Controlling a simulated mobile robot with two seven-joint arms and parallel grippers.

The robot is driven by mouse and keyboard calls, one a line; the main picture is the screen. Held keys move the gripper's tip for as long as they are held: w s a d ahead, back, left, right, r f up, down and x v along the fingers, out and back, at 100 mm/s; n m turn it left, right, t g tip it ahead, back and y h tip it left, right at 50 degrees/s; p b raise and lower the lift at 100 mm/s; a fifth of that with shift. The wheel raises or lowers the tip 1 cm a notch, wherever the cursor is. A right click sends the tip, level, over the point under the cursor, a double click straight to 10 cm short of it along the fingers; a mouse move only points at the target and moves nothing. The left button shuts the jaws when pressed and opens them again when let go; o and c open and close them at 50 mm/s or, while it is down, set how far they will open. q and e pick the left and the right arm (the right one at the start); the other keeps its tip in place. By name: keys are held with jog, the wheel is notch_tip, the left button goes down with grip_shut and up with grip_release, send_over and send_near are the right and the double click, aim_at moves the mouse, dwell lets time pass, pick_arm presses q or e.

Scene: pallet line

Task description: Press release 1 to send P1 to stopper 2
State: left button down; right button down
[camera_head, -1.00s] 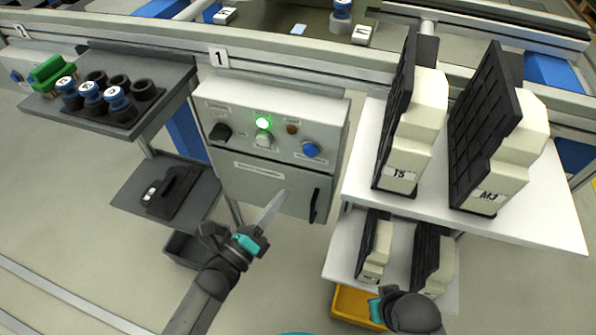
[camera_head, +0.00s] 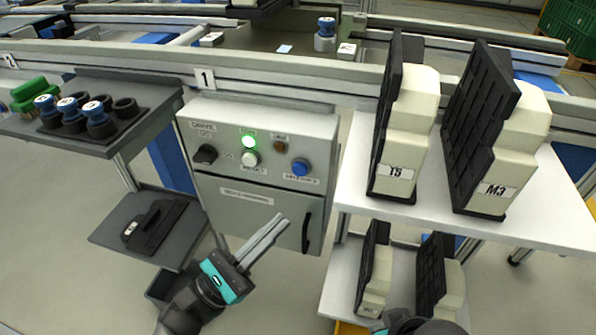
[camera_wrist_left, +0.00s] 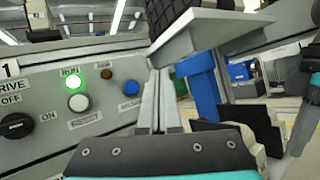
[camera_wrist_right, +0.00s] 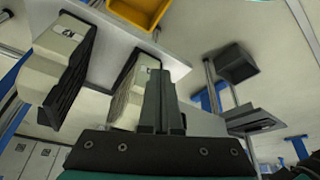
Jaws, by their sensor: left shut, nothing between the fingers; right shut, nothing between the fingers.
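A grey control box (camera_head: 258,165) marked 1 stands in front of me. It carries a blue button (camera_head: 300,167), a white button (camera_head: 250,159), a lit green lamp (camera_head: 249,142), a dark brown lamp (camera_head: 279,146) and a black drive knob (camera_head: 205,154). The blue button's label is too blurred to read for certain. In the left wrist view the blue button (camera_wrist_left: 131,88) is left of my fingers. My left gripper (camera_head: 280,222) is shut and empty, in front of the box's lower door, below the buttons. My right gripper (camera_wrist_right: 160,85) is shut and empty, low at right. I cannot identify P1.
A white shelf (camera_head: 540,222) with tall cream-and-black units, including T5 (camera_head: 402,150) and M3 (camera_head: 495,160), stands right of the box. A grey shelf (camera_head: 150,122) with blue-topped pieces is at left. The conveyor rail (camera_head: 290,80) runs behind.

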aim_at(300, 169)
pick_arm(q)
jog(key=shift+w, duration=0.15)
